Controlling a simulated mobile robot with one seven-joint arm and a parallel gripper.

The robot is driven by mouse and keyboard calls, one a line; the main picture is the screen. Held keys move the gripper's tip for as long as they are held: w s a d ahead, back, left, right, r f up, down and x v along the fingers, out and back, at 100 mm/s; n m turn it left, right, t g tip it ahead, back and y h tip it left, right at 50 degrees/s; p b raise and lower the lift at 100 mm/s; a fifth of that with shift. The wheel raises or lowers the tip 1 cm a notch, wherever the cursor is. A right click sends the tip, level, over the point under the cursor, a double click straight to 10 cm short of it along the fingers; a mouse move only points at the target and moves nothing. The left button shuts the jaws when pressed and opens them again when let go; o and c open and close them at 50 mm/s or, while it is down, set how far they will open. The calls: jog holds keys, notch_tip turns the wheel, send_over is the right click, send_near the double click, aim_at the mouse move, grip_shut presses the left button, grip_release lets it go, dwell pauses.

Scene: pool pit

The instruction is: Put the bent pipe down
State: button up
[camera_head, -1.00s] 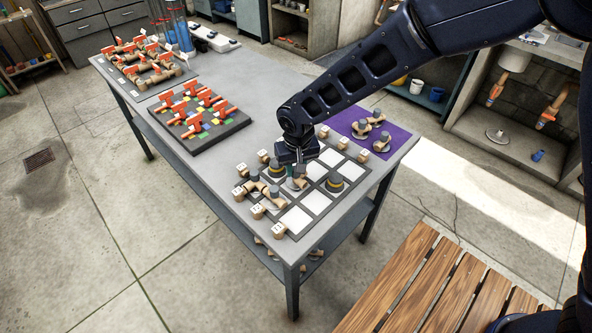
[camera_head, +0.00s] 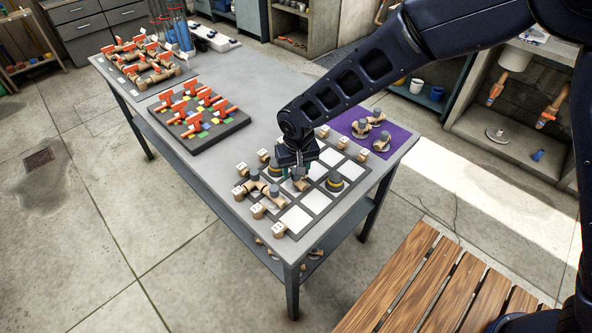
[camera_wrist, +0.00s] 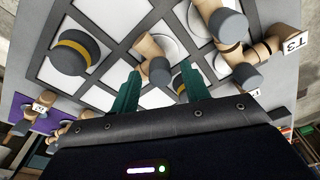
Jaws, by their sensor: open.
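The bent pipe (camera_wrist: 153,58), tan with a grey cap, stands on a white cell of the grid board (camera_head: 295,219). In the head view it is below my gripper (camera_head: 298,172) and partly hidden by it. In the wrist view my gripper's two green fingers (camera_wrist: 161,75) are spread apart and open. The pipe shows in the gap between them, nearer the left finger, with no clear grip on it. Its contact with the board is hard to judge.
Grey pieces with yellow bands (camera_head: 336,183) stand close by on the board. More pipe pieces (camera_head: 255,176) sit at the board's left, with labelled tan blocks (camera_head: 279,230) along its edges. A purple mat (camera_head: 399,136) holds several pipes. Front board cells are empty.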

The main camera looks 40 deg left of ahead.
aim_at(299, 182)
notch_tip(299, 182, up, 12)
jog(key=d, duration=0.1)
jog(key=shift+s+d, duration=0.15)
jog(key=shift+s, duration=0.2)
jog(key=shift+f, duration=0.1)
